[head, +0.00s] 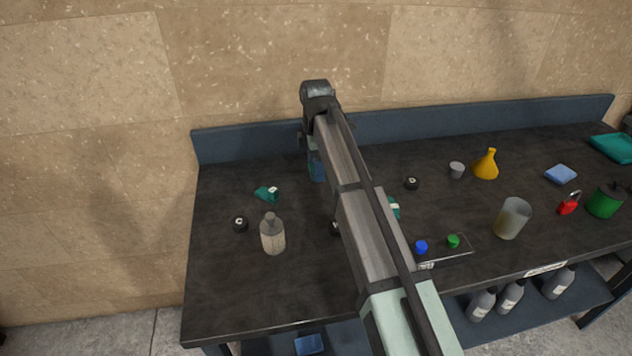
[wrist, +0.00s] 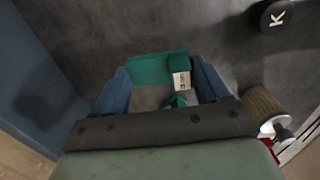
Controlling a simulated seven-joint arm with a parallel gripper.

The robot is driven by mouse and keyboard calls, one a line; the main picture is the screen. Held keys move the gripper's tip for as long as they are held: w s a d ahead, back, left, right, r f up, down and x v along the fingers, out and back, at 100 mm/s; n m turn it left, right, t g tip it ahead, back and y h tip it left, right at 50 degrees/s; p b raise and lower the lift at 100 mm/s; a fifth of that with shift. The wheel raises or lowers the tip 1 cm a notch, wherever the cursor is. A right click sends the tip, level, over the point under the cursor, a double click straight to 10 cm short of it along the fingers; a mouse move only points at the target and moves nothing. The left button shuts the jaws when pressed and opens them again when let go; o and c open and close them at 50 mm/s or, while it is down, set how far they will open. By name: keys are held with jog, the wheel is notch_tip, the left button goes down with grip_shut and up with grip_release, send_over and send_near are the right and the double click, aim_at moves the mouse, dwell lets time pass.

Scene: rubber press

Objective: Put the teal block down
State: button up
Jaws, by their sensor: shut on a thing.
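My gripper (wrist: 160,70) is shut on a teal block (wrist: 150,68) with a small white label, which spans between the two blue fingers in the wrist view. Dark tabletop shows behind the block; I cannot tell whether it touches the surface. In the head view my gripper (head: 317,168) is at the back left of the bench (head: 215,285), near the blue back rail, and my arm hides most of it and the held block. Another teal piece with a white label (head: 267,194) lies on the bench to its left, and one more (head: 394,208) shows partly behind my arm.
Black round pieces (head: 240,224) (head: 411,183) and a beige bottle (head: 273,235) stand around my arm. A clear tray (head: 455,250) with blue and green caps, a beaker (head: 513,218) and a yellow funnel (head: 487,165) are to the right. The bench's front left is clear.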

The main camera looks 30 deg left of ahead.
aim_at(316, 190)
jog(key=shift+f, duration=2.95)
jog(key=shift+f, duration=0.15)
jog(key=o, duration=1.2)
jog(key=shift+c, duration=0.2)
notch_tip(316, 190, up, 12)
jog(key=shift+r, duration=0.15)
